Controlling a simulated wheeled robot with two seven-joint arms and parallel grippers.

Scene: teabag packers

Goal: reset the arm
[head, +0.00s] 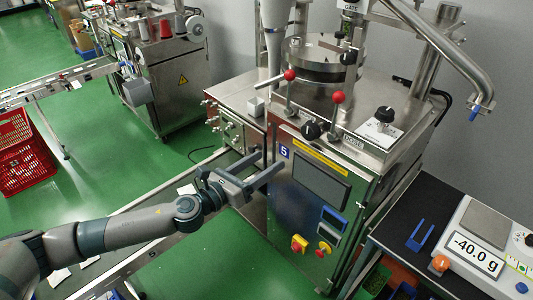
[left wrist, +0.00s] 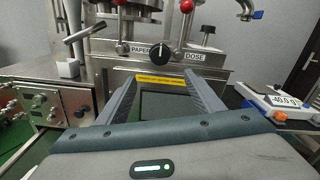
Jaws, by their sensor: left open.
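My left arm comes in from the left in the head view. Its gripper (head: 262,168) is open and empty, in front of the steel teabag machine (head: 385,175). In the left wrist view the two fingers of my left gripper (left wrist: 168,90) are spread apart, with the machine's dark screen (left wrist: 170,105) seen between them. I cannot tell whether the fingers touch the machine. My right gripper is not in view.
The machine has red-knobbed levers (head: 338,97) and a black knob (head: 311,130). A conveyor (head: 160,215) runs below my arm. Red crates (head: 27,160) stand at left.

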